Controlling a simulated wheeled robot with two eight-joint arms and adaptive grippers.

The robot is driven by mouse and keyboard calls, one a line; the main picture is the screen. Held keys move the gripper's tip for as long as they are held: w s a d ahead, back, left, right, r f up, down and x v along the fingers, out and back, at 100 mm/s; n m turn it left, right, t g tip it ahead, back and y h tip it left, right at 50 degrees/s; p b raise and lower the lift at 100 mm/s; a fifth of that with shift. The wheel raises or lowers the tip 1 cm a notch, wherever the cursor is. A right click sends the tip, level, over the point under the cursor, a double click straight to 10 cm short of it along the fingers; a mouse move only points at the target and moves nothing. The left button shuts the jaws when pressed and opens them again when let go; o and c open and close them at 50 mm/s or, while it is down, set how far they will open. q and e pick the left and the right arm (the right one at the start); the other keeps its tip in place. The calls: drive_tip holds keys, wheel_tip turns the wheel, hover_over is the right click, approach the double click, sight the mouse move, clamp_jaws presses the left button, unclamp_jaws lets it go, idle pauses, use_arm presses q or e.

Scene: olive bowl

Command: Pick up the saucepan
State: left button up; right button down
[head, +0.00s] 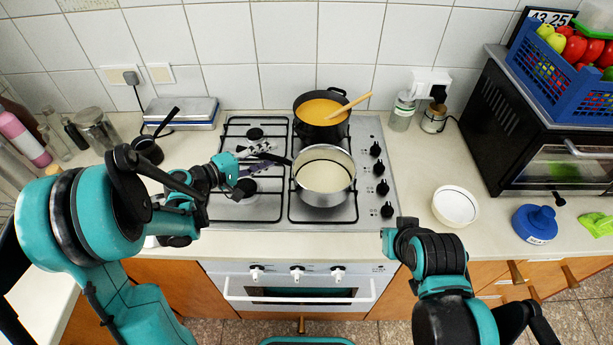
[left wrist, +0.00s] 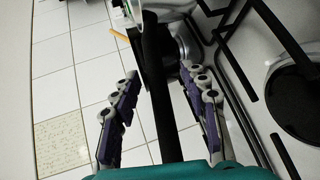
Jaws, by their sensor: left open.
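The saucepan (head: 324,196), a silver pot with a pale inside, sits on the front right burner of the stove. Its black handle points left toward my left gripper (head: 258,163). In the left wrist view the dark handle (left wrist: 160,95) runs lengthwise between the two purple-padded fingers of my left gripper (left wrist: 160,75). The fingers are apart, with gaps visible on both sides of the handle. Part of the pan lies at the top of that view, cut off. My right arm shows at the lower right of the head view, but its fingers do not.
A black pot (head: 318,132) with yellow contents and a wooden spoon stands behind the saucepan. A small black pan (head: 148,150) is on the left counter. The front left burner is empty.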

use_arm(q)
clamp_jaws()
drive_tip(key=shift+r, duration=0.2)
